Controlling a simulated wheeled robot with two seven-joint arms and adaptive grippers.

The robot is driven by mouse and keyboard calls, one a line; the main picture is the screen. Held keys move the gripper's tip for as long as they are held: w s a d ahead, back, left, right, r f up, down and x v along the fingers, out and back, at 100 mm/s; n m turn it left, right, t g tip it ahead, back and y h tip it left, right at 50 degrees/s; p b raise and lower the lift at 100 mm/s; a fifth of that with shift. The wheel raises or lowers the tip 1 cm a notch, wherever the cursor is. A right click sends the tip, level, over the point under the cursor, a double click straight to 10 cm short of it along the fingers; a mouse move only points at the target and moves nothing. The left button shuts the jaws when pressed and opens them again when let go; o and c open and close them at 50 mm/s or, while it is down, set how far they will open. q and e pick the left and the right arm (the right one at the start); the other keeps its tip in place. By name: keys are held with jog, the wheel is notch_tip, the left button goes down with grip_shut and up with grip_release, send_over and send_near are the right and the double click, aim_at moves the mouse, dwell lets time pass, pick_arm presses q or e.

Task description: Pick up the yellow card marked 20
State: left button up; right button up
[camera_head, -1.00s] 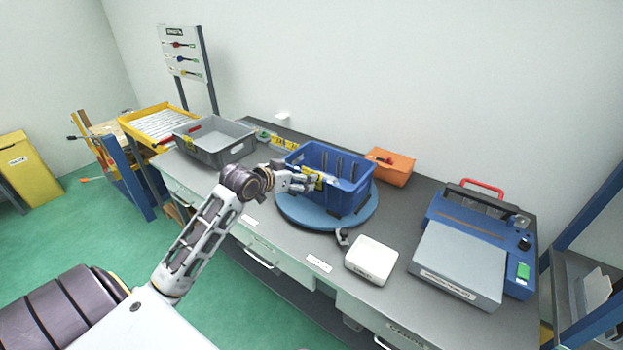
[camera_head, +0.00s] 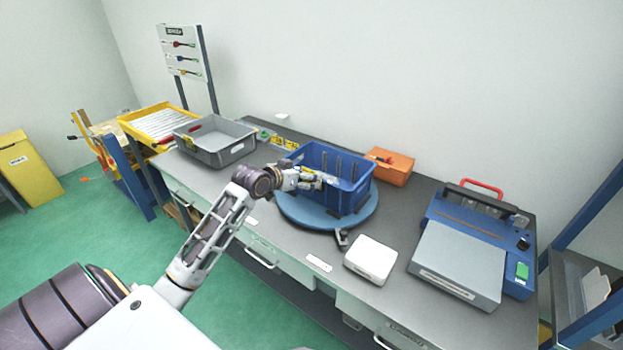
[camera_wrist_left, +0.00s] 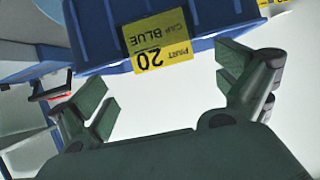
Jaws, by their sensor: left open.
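The yellow card (camera_wrist_left: 158,42) is marked 20 and reads "PART CAP BLUE" in the left wrist view. It sits at the lower edge of the blue crate (camera_wrist_left: 92,30). My left gripper (camera_wrist_left: 165,88) is open, with its green-padded fingers apart on either side below the card. The card is beyond the fingertips' gap and nothing is between the pads. In the head view my left gripper (camera_head: 312,181) is at the near left side of the blue crate (camera_head: 350,189), where it largely hides the card. My right gripper is not in view.
The crate stands on a round blue turntable (camera_head: 292,214). A grey bin (camera_head: 226,156) is left on the grey table, an orange box (camera_head: 397,168) behind right. A white box (camera_head: 370,260) and a blue-grey machine (camera_head: 455,264) stand to the right.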

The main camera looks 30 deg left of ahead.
aim_at(311, 172)
pick_arm(q)
jog(key=shift+x, duration=0.8)
jog(key=shift+p+x, duration=0.3)
jog(key=shift+x, duration=0.8)
jog(key=shift+a, duration=0.1)
jog(key=c, duration=0.9)
